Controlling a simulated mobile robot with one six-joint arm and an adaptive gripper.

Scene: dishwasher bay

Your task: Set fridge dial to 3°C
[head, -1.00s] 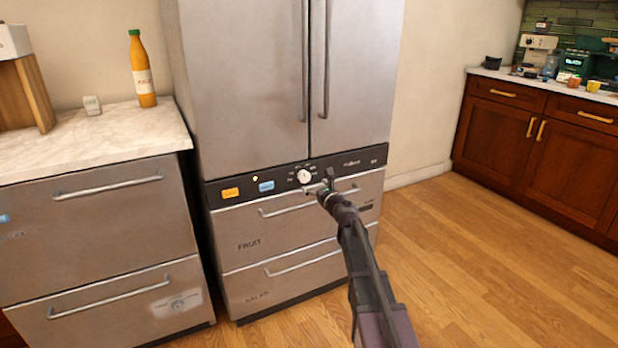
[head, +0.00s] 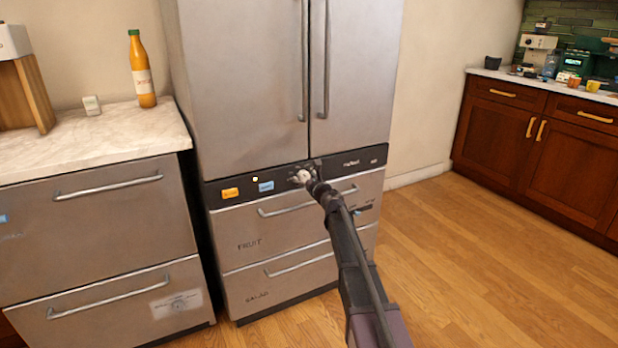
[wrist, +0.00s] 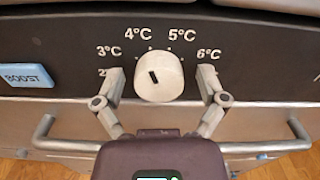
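The fridge dial is a round white knob (wrist: 165,88) on the dark control strip, and it also shows in the head view (head: 301,177), partly hidden by my gripper. Its short black mark leans to the upper left, roughly towards the 4°C label (wrist: 138,34). The 3°C label (wrist: 108,51) is further left around the dial. The 5°C and 6°C labels are to the right. A label starting with 2 is partly covered by my left finger. My gripper (wrist: 162,82) is open, with one finger on each side of the knob and a visible gap on both sides.
A blue BOOST button (wrist: 27,76) is left of the dial; an orange button (head: 231,193) is further left. A drawer handle (wrist: 48,135) runs just below the dial. Fridge doors (head: 245,80) are above. The wooden floor (head: 470,270) to the right is clear.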

